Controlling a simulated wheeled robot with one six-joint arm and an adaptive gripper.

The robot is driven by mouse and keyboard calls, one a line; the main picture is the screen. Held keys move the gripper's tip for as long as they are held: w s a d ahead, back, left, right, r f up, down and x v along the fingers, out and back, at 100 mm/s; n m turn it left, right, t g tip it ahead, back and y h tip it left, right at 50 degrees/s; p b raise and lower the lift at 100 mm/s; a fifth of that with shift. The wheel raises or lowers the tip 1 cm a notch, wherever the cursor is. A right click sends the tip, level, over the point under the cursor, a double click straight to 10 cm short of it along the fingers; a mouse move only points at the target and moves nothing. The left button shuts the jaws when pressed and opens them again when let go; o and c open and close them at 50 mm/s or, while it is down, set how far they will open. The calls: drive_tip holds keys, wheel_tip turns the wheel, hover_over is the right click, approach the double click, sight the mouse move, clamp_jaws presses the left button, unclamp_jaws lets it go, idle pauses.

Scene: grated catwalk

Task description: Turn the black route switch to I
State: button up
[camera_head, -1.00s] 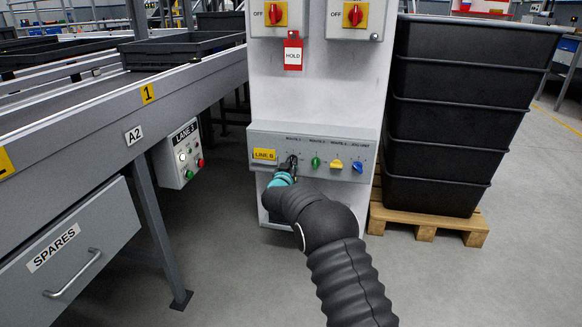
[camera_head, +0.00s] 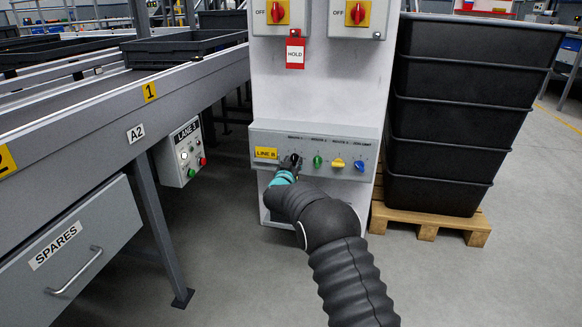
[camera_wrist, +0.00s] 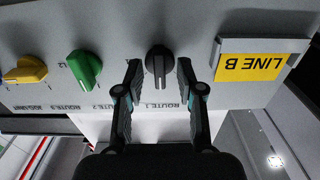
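The black route switch (camera_head: 295,158) is the leftmost knob on the grey sloped panel, right of the yellow LINE B plate. In the wrist view, which is upside down, the black switch (camera_wrist: 158,60) sits under the ROUTE 1 label. Its grip bar stands about vertical, with one end toward that label. Its position marks are hidden or too small to read. My gripper (camera_wrist: 159,68) is open, one finger on each side of the switch, with a visible gap at both sides. In the head view my gripper (camera_head: 289,168) is at the panel, just below the switch.
A green knob (camera_head: 317,161), a yellow knob (camera_head: 338,163) and a blue knob (camera_head: 359,166) sit in a row to the right. A red HOLD tag (camera_head: 295,53) hangs above. Stacked black bins (camera_head: 455,110) stand right; the conveyor frame (camera_head: 100,130) is left.

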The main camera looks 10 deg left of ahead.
drive_tip(key=s, duration=1.2)
drive_tip(key=shift+a, duration=0.25)
